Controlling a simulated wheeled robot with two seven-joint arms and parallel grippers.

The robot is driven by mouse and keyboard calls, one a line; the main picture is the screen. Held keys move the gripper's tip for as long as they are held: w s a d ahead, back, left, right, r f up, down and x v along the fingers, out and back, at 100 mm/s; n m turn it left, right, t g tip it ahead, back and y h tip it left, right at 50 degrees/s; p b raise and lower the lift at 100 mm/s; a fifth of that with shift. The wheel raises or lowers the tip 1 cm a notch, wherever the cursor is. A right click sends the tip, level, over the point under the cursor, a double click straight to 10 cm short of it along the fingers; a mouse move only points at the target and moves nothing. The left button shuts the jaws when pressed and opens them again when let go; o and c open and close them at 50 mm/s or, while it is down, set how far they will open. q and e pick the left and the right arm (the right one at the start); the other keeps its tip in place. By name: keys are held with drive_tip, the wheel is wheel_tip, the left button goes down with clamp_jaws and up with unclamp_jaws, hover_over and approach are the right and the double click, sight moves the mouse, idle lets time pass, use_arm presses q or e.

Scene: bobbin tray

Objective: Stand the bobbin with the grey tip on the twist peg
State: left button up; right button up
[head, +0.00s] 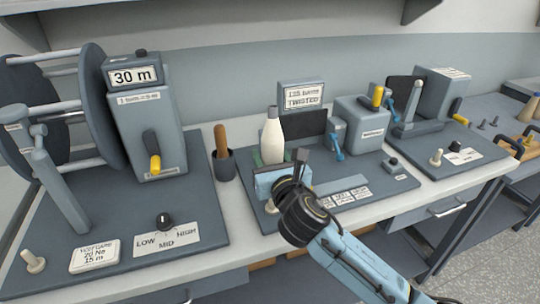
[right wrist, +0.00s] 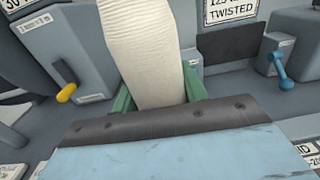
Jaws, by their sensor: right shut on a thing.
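The bobbin (head: 272,138) is a cream-white, wound, tapered body with a small grey tip, upright at the middle station in the head view. Its lower part fills the top middle of the right wrist view (right wrist: 145,50). My right gripper (head: 272,160) is shut on its lower part, with green fingers on both sides; the fingers also show in the right wrist view (right wrist: 160,95). The bobbin's foot is hidden behind the gripper. I cannot make out the twist peg or tell whether the bobbin touches it. My left gripper is not in view.
A sign reading TWISTED (head: 302,96) and a dark panel stand close behind the bobbin. A dark cup (head: 224,166) with a wooden handle is to its left. A grey box (head: 362,124) and blue lever (head: 336,140) are to its right. A "30 m" reel machine (head: 147,110) stands left.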

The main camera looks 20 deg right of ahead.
drive_tip(key=shift+f+b, duration=1.45)
drive_tip(key=shift+f, duration=1)
drive_tip(key=o, duration=1.1)
drive_tip(key=s, duration=1.3)
drive_tip(key=shift+s+p, duration=0.25)
drive_tip(key=shift+p, duration=0.15)
